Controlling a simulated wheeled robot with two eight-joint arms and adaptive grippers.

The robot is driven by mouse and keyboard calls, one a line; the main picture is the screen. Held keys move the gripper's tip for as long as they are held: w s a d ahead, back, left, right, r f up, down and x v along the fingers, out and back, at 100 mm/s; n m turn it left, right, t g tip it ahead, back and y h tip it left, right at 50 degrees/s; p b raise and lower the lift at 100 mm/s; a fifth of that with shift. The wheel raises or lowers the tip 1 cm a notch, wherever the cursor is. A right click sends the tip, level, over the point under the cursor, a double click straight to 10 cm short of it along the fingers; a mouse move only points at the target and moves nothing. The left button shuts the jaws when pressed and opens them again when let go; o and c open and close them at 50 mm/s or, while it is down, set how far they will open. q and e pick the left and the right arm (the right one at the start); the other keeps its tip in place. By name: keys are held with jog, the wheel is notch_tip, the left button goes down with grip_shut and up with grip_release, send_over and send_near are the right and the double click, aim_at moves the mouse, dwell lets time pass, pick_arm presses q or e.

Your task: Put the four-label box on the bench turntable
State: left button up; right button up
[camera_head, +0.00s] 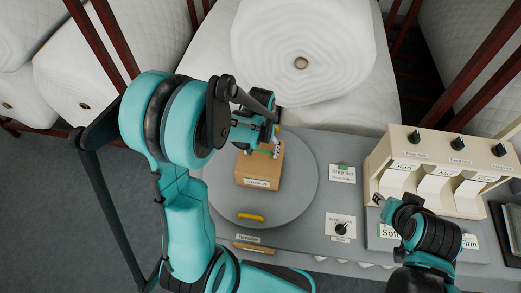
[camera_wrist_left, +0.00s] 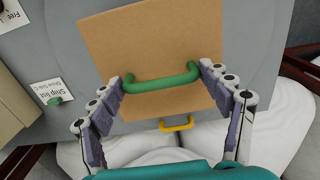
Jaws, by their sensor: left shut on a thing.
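The cardboard box (camera_head: 266,160) is over the middle of the grey round turntable (camera_head: 300,190), with a white label on its near side. I cannot tell whether it rests on the plate or hangs just above it. In the left wrist view the box top (camera_wrist_left: 150,45) carries a green handle (camera_wrist_left: 162,78). My left gripper (camera_head: 274,150) is shut on this handle, with one finger at each end in the wrist view (camera_wrist_left: 165,76). The box's other sides are hidden. My right gripper (camera_head: 379,200) is away from the box, by the dispenser; its opening is unclear.
A yellow handle (camera_head: 250,217) sits on the turntable's near part; a yellow handle also shows in the left wrist view (camera_wrist_left: 176,124). A cream dispenser (camera_head: 440,160) with knobs stands right. White wadding rolls (camera_head: 300,35) fill the back.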

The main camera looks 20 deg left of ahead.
pick_arm(q)
jog(key=shift+f, duration=0.2)
jog(key=o, duration=1.9)
jog(key=shift+c, duration=0.2)
jog(key=shift+r, duration=0.1)
jog(key=shift+r, duration=0.15)
notch_tip(320, 180, up, 12)
jog(key=p, duration=0.2)
jog(key=s+d+r+m+t, duration=0.3)
jog(key=s+d+r+t, duration=0.1)
jog(key=s+t, duration=0.3)
jog(key=shift+s+r, duration=0.85)
jog(key=shift+s, duration=0.5)
